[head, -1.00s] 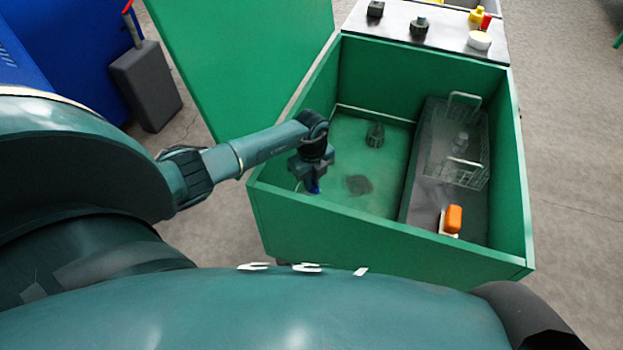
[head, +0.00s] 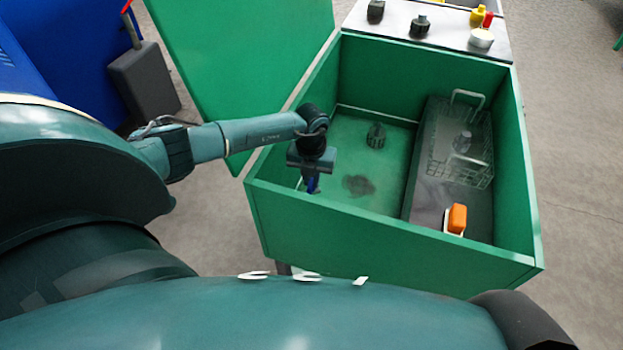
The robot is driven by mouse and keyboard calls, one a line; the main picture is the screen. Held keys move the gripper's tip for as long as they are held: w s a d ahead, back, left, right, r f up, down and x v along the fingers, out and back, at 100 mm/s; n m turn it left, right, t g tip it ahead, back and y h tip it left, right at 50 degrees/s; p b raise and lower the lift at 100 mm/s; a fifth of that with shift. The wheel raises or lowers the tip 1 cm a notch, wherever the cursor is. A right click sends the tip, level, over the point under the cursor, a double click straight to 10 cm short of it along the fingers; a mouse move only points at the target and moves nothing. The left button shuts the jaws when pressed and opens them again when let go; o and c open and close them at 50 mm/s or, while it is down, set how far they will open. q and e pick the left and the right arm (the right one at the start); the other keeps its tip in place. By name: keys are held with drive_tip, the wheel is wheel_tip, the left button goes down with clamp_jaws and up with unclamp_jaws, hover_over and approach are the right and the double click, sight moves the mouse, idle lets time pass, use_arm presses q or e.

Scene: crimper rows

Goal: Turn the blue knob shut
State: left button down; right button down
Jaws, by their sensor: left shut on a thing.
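The blue knob (head: 313,186) shows as a small dark blue piece inside the green box, near its front left corner. My left gripper (head: 312,178) points down over it and is shut on it. The gripper hides most of the knob, so I cannot tell how far it is turned. My right gripper is not in view.
The green box (head: 400,252) has high walls and an open green lid (head: 240,60) at the left. Inside are a wire basket (head: 460,150), an orange-and-white brush (head: 457,219) and a dark drain fitting (head: 376,135). A panel (head: 395,33) with knobs lies behind.

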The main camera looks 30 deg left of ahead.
use_arm(q)
drive_tip(key=shift+m, duration=0.5)
drive_tip(key=c, duration=1.4)
unclamp_jaws()
drive_tip(key=shift+c, duration=0.2)
wheel_tip(320, 180, up, 13)
